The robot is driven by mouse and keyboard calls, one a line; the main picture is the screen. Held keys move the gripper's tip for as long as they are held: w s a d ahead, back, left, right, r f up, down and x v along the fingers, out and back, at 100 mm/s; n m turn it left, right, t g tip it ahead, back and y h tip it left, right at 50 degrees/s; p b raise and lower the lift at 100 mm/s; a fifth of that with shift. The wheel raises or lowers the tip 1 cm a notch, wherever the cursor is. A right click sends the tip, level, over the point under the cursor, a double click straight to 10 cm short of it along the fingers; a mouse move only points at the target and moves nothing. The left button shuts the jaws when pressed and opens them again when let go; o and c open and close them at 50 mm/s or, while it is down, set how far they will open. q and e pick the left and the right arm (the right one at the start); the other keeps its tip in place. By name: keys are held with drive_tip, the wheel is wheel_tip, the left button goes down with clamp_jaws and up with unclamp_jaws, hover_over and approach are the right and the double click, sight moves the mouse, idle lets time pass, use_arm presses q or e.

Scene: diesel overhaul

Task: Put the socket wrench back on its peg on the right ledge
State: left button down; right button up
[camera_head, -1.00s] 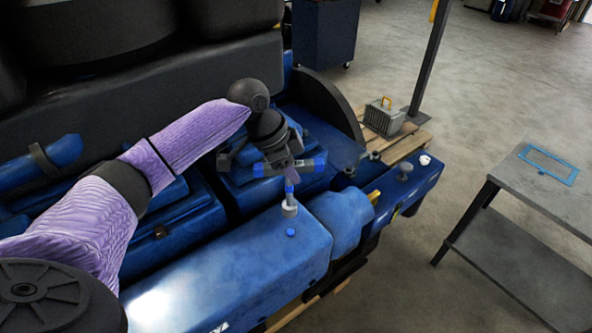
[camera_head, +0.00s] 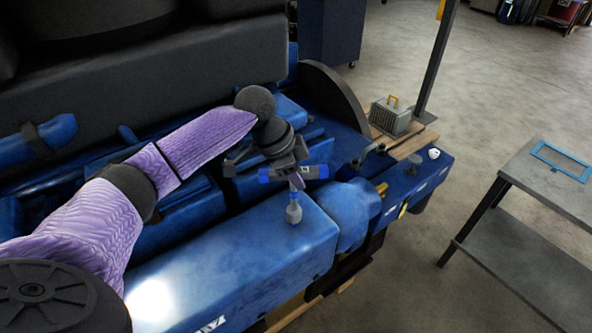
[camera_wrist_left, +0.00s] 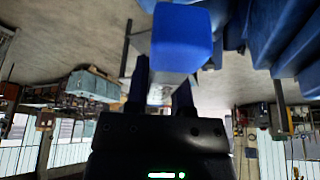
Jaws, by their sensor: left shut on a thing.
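The socket wrench (camera_head: 317,172) has a crossbar with blue ends and a short shank with a grey socket (camera_head: 294,213) pointing down. My left gripper (camera_head: 293,174) is shut on the crossbar and holds the wrench roughly upright over the blue ledge (camera_head: 255,250). In the left wrist view a blue end of the wrench (camera_wrist_left: 183,40) shows large just beyond my left gripper (camera_wrist_left: 161,93). The small blue peg is hidden, with the socket in front of or over it; I cannot tell whether they touch. My right gripper is not in view.
The blue engine's far right end carries a grey knob (camera_head: 415,162) and a white-topped fitting (camera_head: 434,154). A grey table (camera_head: 555,195) with a blue frame (camera_head: 562,163) stands at the right. Open floor (camera_head: 410,265) lies between it and the engine.

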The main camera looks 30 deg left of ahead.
use_arm(q)
drive_tip(key=shift+f, duration=0.1)
idle(0.4)
drive_tip(key=shift+f+b, duration=0.45)
drive_tip(key=shift+f, duration=0.35)
unclamp_jaws()
drive_tip(key=shift+f, duration=0.1)
wheel_tip(320, 180, up, 9)
drive_tip(key=p, duration=1)
drive_tip(key=shift+r+p, duration=0.2)
drive_tip(key=shift+p, duration=0.15)
drive_tip(key=shift+f, duration=0.2)
